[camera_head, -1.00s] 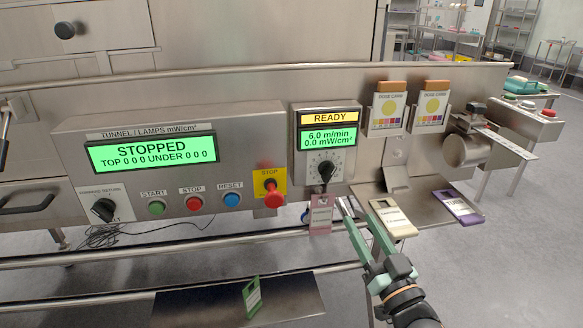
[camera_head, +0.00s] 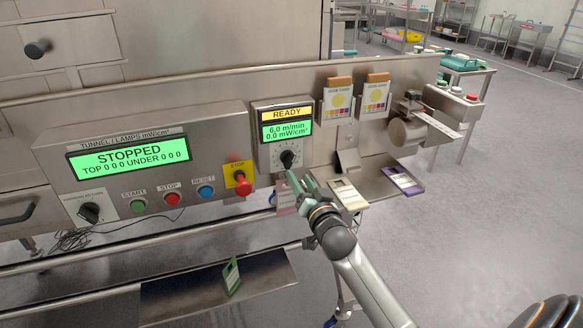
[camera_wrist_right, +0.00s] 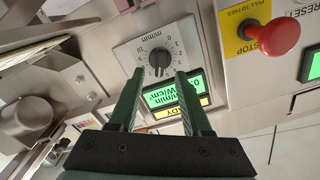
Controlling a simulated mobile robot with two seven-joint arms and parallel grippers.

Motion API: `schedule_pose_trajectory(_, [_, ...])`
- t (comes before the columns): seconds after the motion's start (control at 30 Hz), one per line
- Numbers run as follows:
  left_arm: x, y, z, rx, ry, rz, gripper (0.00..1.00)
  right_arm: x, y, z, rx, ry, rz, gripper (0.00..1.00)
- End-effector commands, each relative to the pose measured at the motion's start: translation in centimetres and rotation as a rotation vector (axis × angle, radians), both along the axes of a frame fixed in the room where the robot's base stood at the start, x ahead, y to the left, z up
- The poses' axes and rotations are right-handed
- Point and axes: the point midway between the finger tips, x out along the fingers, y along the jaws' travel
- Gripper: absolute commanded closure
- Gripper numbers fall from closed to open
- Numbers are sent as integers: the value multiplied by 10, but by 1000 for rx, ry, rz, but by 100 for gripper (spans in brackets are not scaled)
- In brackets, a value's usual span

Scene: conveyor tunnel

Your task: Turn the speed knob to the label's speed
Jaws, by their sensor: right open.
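The black speed knob (camera_head: 288,158) is on its white dial plate, below the display (camera_head: 286,132) reading 6.0 m/min and 0.0 mW/cm² under a yellow READY strip. In the right wrist view the knob (camera_wrist_right: 159,60) lies just beyond and between my fingertips, on a scale marked m/min. My right gripper (camera_head: 297,178) is open, just below the knob in the head view. A pink tag (camera_head: 284,200) hangs below the dial, partly behind my fingers; its text is unreadable. My left gripper is not in view.
A red STOP button (camera_head: 242,185) stands out left of the dial. A cream card (camera_head: 347,196) and a purple card (camera_head: 402,181) lie on the steel shelf at right. A green tag (camera_head: 232,276) stands on the lower tray. Two dose-card holders (camera_head: 338,101) are at upper right.

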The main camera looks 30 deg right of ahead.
Motion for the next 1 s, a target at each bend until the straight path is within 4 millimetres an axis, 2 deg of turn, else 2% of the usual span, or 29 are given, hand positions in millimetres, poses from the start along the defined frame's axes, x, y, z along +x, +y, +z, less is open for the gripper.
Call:
schedule_pose_trajectory(0.1, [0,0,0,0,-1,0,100,22,-5,1,-2,-2,0,51])
schedule_pose_trajectory(0.3, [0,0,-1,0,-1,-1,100,46,-11,1,-1,-2,0,51])
schedule_pose_trajectory(0.5, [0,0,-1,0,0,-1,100,57,-13,1,-3,-1,1,51])
schedule_pose_trajectory(0.77, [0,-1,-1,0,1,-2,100,58,-14,0,-2,-1,0,51])
schedule_pose_trajectory(0.8, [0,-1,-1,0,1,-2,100,57,-14,0,-2,-1,0,52])
schedule_pose_trajectory(1.0, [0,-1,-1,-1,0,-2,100,57,-14,0,-2,-1,0,75])
